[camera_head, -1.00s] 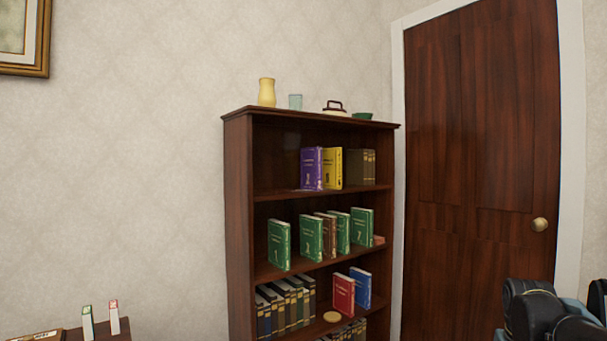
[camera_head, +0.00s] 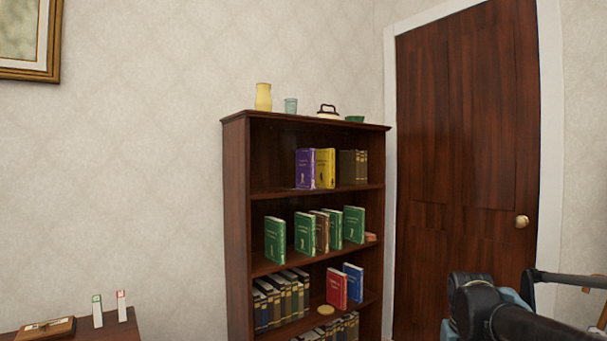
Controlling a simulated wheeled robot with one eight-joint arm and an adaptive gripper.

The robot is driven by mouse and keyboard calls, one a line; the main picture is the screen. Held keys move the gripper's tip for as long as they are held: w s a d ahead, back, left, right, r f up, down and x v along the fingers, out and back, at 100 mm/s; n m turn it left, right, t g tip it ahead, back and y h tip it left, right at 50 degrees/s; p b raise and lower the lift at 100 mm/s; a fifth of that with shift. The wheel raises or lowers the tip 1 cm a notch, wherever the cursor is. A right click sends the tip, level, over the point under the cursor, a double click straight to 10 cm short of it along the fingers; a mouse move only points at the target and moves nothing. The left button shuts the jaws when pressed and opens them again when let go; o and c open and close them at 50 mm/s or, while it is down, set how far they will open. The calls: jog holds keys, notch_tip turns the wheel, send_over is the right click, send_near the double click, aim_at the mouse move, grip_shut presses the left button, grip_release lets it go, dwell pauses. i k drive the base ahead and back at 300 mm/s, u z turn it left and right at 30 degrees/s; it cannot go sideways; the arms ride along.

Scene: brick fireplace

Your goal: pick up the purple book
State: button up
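The purple book (camera_head: 305,169) stands upright on the top inside shelf of the dark wooden bookcase (camera_head: 237,215). A yellow book (camera_head: 326,168) stands close beside it on its right. Part of my arm shows at the lower right, in front of the door side and well apart from the purple book. My gripper's fingertips cannot be made out, so I cannot see whether it is open or holds anything.
Green books (camera_head: 276,240) and others stand on the middle shelf. A yellow vase (camera_head: 263,97), a glass (camera_head: 291,105) and dishes sit on top. A side table (camera_head: 93,332) is at lower left. A closed door (camera_head: 463,150) is at right.

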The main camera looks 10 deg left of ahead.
aim_at(305, 158)
jog(key=u, duration=0.05)
jog(key=i, duration=1)
jog(key=z, duration=0.05)
